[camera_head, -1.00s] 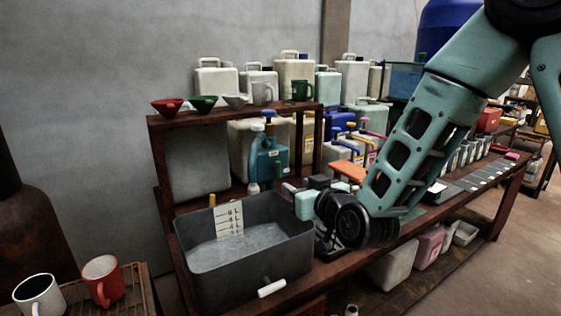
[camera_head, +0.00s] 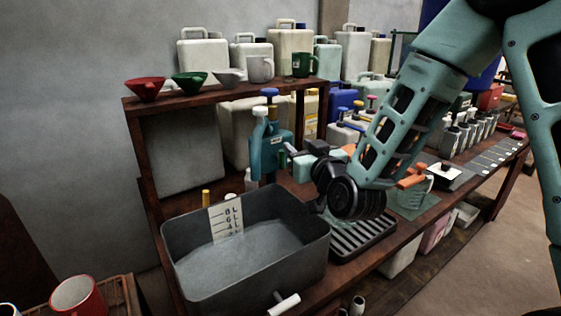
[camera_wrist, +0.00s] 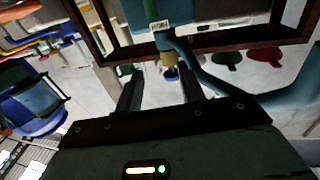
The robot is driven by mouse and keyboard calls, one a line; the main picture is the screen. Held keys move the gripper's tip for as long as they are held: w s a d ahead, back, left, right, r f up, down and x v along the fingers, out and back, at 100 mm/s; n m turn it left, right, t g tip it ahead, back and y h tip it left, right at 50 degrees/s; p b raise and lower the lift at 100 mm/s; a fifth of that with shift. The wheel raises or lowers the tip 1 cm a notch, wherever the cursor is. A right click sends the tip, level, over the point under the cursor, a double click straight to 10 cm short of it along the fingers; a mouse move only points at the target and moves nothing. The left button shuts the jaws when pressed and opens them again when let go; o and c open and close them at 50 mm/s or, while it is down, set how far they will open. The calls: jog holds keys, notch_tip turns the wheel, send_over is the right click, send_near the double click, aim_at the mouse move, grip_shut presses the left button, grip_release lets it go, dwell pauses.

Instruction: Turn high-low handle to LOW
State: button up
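A grey vat (camera_head: 290,262) with a litre scale (camera_head: 226,218) inside stands at the front left of the bench, grey contents in it. A white-ended handle (camera_head: 284,304) sticks out low at its front. I can read no HIGH or LOW mark, so I cannot tell if this is the high-low handle. In the wrist view my gripper (camera_wrist: 160,92) is open, with nothing held.
A shelf (camera_head: 215,95) behind holds funnels, mugs and canisters. A black drip tray (camera_head: 362,236) lies right of the vat, under my arm. A red mug (camera_head: 78,296) stands on a rack at lower left.

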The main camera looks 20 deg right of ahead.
jog(key=b, duration=0.6)
send_near(284, 156)
jog(key=w, duration=0.1)
jog(key=shift+w+a+f+p, duration=0.1)
jog(key=shift+w+a+p, duration=0.1)
jog(key=shift+w, duration=1.05)
jog(key=shift+w+a+r+p, duration=0.1)
jog(key=shift+w+a, duration=0.1)
jog(key=shift+w, duration=1.05)
jog(key=shift+w+a+f+p, duration=0.1)
jog(key=shift+w+a, duration=0.05)
jog(key=shift+w, duration=1.1)
grip_shut()
